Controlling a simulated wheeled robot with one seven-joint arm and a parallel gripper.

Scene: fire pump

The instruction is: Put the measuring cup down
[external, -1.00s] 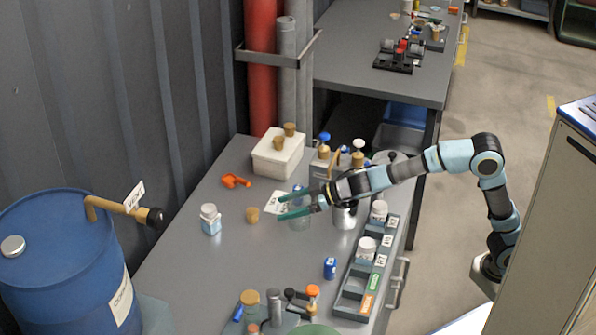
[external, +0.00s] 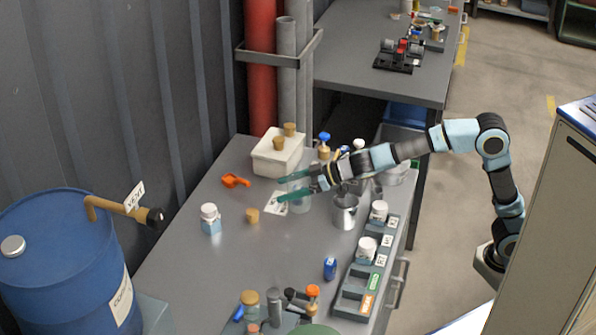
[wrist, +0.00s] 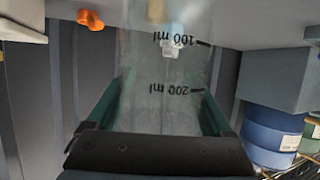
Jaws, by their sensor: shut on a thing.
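The measuring cup (wrist: 168,70) is clear, with black 100 ml and 200 ml marks that show upside down in the wrist view. In the external view the cup (external: 299,194) is a faint clear shape over the grey table, beside a white paper label. My gripper (external: 283,189) has its green fingers on either side of the cup. In the wrist view my gripper (wrist: 165,105) is shut on the cup, with a finger along each side. I cannot tell whether the cup's base touches the table.
A white box (external: 278,155) with corks stands behind the cup. An orange item (external: 235,181), a cork (external: 252,215) and a white-capped jar (external: 210,219) are to the left. A metal can (external: 345,211) and a grey rack (external: 355,285) are to the right. The front middle of the table is clear.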

